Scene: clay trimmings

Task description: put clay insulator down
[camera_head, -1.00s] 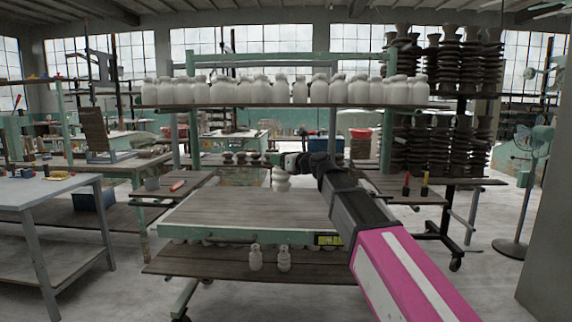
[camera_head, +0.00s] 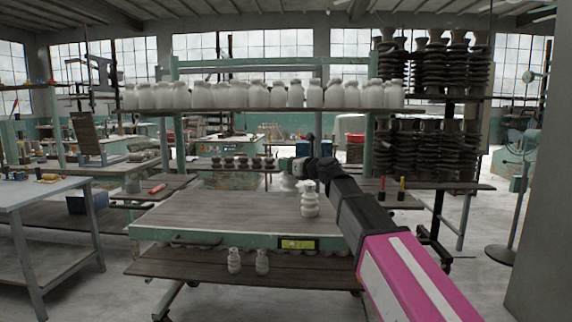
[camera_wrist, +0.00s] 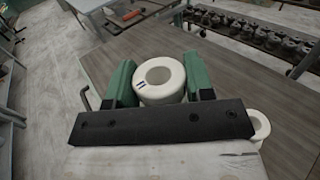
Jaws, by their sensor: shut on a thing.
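My gripper (camera_head: 291,166) is over the far part of a wooden-topped work table (camera_head: 220,213). In the wrist view its two green fingers are shut on a white clay insulator (camera_wrist: 160,78), one on each side of its round, hollow top. The held insulator (camera_head: 287,184) hangs upright below the gripper in the head view; I cannot tell whether its base touches the table. A second white insulator (camera_head: 310,203) stands upright on the table, nearer the camera. Its rim also shows at the lower right of the wrist view (camera_wrist: 261,128).
A shelf board (camera_head: 260,109) with a row of white insulators spans above the table. Two small insulators (camera_head: 234,261) stand on the lower shelf (camera_head: 200,272). Racks of dark insulators (camera_head: 430,150) stand at the right. The table's left and front are clear.

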